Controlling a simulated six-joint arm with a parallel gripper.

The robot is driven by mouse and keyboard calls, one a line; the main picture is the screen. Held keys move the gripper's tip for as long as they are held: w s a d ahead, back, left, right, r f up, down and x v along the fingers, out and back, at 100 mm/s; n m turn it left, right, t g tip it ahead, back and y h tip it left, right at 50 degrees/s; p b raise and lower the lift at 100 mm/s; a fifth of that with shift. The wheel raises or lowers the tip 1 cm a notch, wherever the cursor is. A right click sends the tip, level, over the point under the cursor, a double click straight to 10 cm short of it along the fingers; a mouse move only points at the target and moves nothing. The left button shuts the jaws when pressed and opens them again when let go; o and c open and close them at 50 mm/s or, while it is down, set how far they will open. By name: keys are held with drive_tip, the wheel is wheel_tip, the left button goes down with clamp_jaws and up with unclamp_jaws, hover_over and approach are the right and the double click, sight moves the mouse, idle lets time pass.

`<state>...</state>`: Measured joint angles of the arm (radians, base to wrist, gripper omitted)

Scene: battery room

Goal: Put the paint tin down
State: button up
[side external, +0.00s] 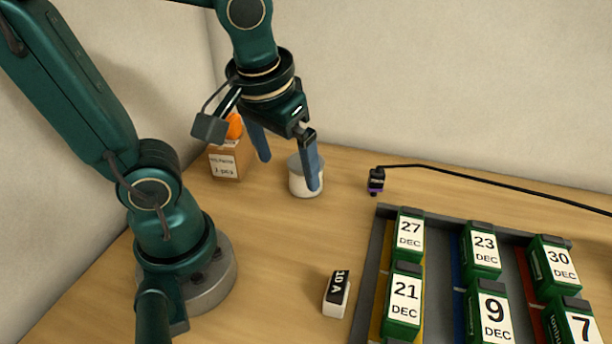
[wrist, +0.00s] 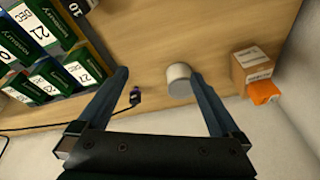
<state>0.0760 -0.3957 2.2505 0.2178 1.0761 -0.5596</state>
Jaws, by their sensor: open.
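The paint tin (side external: 299,180) is a small white cylinder with a grey top. It stands upright on the wooden table near the back wall in the side view. It also shows in the wrist view (wrist: 179,80), close to the inner side of the right finger. My gripper (side external: 289,170) is open, its two blue fingers pointing down. In the side view one finger overlaps the tin's right edge and the other is off to its left. In the wrist view the gripper (wrist: 163,75) has a wide gap between its fingers. I cannot tell whether a finger touches the tin.
A cardboard box (side external: 229,162) with an orange item stands behind left. A black plug (side external: 376,181) on a cable lies right of the tin. A rack (side external: 377,240) of dated green batteries fills the right front. A 10 A block (side external: 337,295) stands before it. Table between is bare.

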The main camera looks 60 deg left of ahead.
drive_tip(key=shift+s+d+r+m+t+h, duration=0.2)
drive_tip(key=shift+d+m+t+h, duration=0.25)
drive_tip(key=shift+m, duration=0.3)
drive_tip(key=shift+s+d+r+m+t+h, duration=0.1)
drive_tip(key=shift+s+d+m+t+h, duration=0.1)
drive_tip(key=shift+d+m+t, duration=0.45)
drive_tip(key=shift+s+d+r+m+t+h, duration=0.15)
drive_tip(key=shift+d+m+t+h, duration=0.2)
drive_tip(key=shift+m, duration=0.55)
